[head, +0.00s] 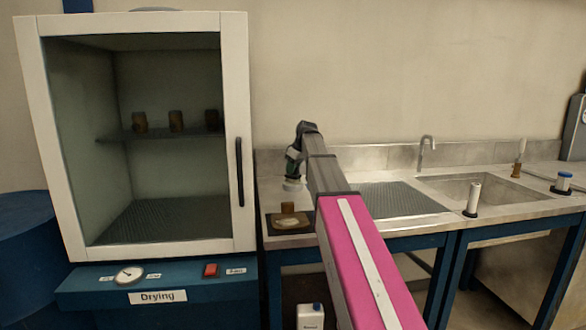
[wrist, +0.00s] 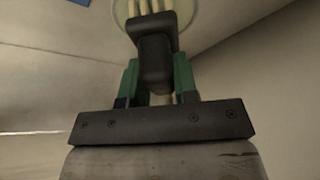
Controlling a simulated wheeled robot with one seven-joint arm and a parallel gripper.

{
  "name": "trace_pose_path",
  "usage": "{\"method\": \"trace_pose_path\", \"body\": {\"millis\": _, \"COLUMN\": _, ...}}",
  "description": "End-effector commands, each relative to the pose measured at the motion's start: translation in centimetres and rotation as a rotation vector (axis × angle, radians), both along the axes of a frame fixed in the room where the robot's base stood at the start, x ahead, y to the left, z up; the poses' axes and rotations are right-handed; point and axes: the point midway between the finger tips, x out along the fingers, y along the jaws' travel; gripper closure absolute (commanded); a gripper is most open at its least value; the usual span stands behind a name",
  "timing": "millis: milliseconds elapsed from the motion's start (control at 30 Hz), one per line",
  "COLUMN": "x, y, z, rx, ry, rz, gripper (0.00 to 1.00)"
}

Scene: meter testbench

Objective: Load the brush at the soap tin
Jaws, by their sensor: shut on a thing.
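My gripper (head: 293,163) hangs at the left end of the counter, with its green fingers (wrist: 157,82) closed around a dark handle. I take this to be the brush (wrist: 154,62); its pale, round end (head: 293,185) points down below the gripper in the head view. Pale strands show at the top edge of the wrist view. A dark, shallow square tray, likely the soap tin (head: 273,229), lies on the counter below, with a pale lump (head: 287,222) in it. The brush end appears above the tray, apart from it.
A brown block (head: 287,207) stands at the tray's back. The drying cabinet (head: 239,100) stands close on the left, with brown pieces on its shelf. The sink (head: 480,188), tap (head: 427,150) and a white cylinder (head: 473,196) are on the right. A ribbed drainer (head: 400,199) lies between.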

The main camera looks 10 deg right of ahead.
Motion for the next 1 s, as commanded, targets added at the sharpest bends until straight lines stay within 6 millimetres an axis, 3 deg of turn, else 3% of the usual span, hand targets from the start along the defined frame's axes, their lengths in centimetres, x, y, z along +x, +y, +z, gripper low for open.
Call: {"method": "trace_pose_path", "body": {"millis": 1000, "x": 0.01, "y": 0.01, "z": -0.65, "rx": 0.000, "ry": 0.000, "rz": 0.000, "gripper": 0.92}}
